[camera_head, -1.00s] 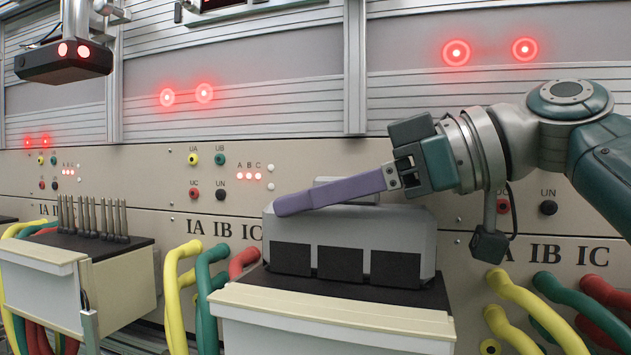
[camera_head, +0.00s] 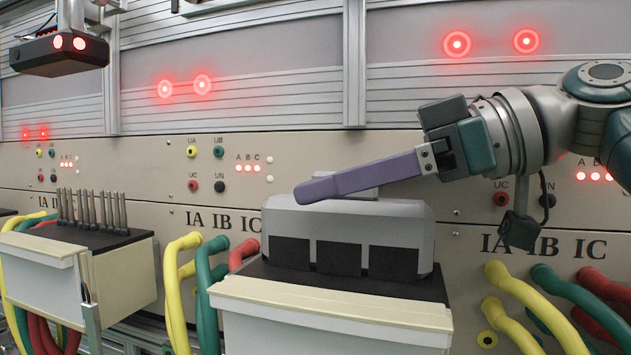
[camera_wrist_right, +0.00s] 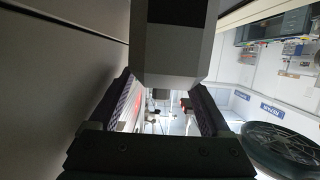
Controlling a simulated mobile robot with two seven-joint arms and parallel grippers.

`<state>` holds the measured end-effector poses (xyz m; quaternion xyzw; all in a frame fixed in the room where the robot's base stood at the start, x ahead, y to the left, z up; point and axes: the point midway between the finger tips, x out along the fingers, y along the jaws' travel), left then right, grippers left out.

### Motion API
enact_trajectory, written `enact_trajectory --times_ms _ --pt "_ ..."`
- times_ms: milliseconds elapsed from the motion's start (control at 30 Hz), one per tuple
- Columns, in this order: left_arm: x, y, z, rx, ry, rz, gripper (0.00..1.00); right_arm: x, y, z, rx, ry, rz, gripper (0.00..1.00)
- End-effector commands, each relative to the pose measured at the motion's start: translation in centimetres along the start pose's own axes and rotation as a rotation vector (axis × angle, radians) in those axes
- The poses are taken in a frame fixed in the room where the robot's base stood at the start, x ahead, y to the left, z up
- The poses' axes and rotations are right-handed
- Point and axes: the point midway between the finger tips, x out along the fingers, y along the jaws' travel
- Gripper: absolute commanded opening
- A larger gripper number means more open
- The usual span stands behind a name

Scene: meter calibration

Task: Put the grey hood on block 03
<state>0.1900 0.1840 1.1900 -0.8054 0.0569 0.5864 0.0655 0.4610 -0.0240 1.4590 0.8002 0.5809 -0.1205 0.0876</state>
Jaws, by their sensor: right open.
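The grey hood (camera_head: 350,222) sits level over a block (camera_head: 300,270) at the centre of the head view, with dark panels across its front. Its raised handle (camera_head: 368,181) shows partly behind my finger. No block number is readable. My right gripper (camera_head: 304,190) is open, its purple finger stretching left across the hood's top, in front of the handle. The far finger is hidden. In the right wrist view, a gap shows between the two fingers (camera_wrist_right: 165,110), and a grey body fills the top; I cannot tell what it is. My left gripper is not in view.
A second block (camera_head: 130,270) with several upright dark pins (camera_head: 92,208) stands uncovered at left. Yellow, green and red cables hang beside the blocks. The panel wall (camera_head: 330,160) stands close behind. A dark device (camera_head: 60,52) with red lights hangs at upper left.

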Motion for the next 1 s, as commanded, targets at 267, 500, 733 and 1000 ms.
enact_trajectory --times_ms 267,500,733,1000 --pt "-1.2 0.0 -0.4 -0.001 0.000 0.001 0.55 -6.4 0.1 -0.1 0.000 -0.003 0.004 0.82" --pt "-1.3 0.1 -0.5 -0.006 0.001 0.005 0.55 -9.1 0.0 0.0 0.001 -0.002 0.000 0.82" --pt "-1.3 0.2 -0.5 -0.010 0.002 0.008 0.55 -9.4 0.0 0.0 0.001 0.000 -0.001 0.82" --pt "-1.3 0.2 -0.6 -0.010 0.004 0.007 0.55 -9.4 0.0 0.0 0.001 0.000 -0.001 0.82"
